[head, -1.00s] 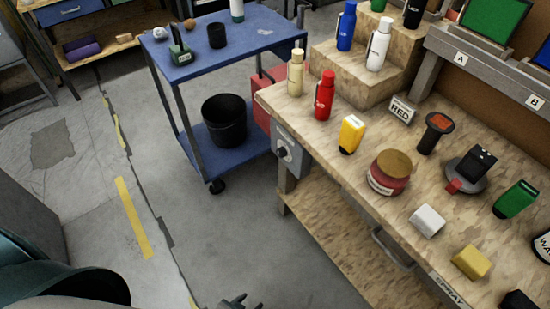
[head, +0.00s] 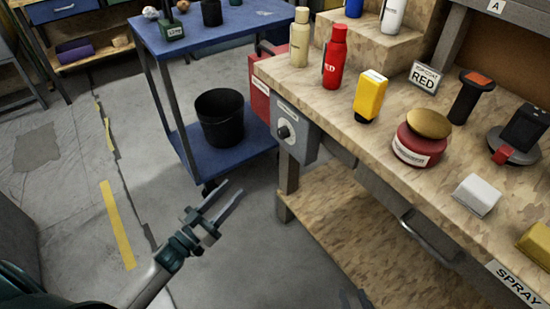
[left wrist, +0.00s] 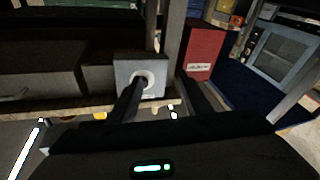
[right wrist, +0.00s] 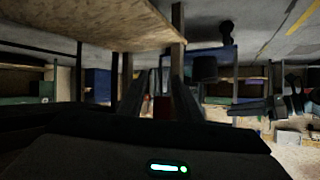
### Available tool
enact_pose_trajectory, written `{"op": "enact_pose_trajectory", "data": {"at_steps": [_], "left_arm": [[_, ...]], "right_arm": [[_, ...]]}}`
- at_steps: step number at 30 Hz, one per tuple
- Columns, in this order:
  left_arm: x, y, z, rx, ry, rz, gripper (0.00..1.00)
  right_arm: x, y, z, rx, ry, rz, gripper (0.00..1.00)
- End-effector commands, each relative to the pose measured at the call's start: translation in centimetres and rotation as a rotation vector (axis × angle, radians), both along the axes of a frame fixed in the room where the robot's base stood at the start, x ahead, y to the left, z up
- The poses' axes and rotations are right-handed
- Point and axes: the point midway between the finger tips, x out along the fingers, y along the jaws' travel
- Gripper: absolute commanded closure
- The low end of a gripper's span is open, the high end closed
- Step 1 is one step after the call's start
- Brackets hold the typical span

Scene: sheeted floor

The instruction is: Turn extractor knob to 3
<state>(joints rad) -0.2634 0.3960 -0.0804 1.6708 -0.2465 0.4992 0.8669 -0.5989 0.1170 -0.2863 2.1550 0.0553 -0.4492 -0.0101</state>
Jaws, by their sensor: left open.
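The extractor knob (head: 284,132) is a round dark knob on a grey control box (head: 306,143) at the left end of the workbench. The knob's number marks are too small to read. My left gripper (head: 232,190) is open and empty, below and left of the knob, apart from it. In the left wrist view the knob (left wrist: 143,80) on its pale box (left wrist: 122,68) shows beyond the fingers, close to the left finger in the picture. My right gripper (head: 355,299) shows only its tips at the bottom edge; the right wrist view shows its fingers (right wrist: 158,80) apart.
A red box (head: 260,88) hangs beside the control box. A blue cart (head: 165,48) with a black bin (head: 220,117) stands behind at left. The workbench (head: 300,85) carries a red bottle (head: 334,65), yellow bottle (head: 370,97) and jar (head: 418,150). Floor before the cart is clear.

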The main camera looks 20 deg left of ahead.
Motion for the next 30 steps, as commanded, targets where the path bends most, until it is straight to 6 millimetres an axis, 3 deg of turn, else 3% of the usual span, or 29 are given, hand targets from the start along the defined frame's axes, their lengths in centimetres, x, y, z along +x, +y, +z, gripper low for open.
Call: {"op": "enact_pose_trajectory", "data": {"at_steps": [6, 9, 23, 30], "left_arm": [[-0.6, -0.7, 4.1, -0.055, -0.132, -0.132, 0.55], [-0.9, -0.9, 5.2, -0.067, -0.154, -0.161, 0.55], [-0.9, -1.0, 5.6, -0.071, -0.158, -0.168, 0.55], [0.3, -1.8, 6.2, -0.07, -0.16, -0.168, 0.55]], "right_arm": [[-0.8, 0.3, 3.7, 0.041, -0.069, 0.011, 0.69], [-1.0, 0.3, 4.8, 0.047, -0.082, 0.013, 0.69], [-1.0, 0.3, 5.3, 0.05, -0.085, 0.013, 0.69], [-1.0, 0.3, 5.3, 0.05, -0.084, 0.013, 0.69]]}}
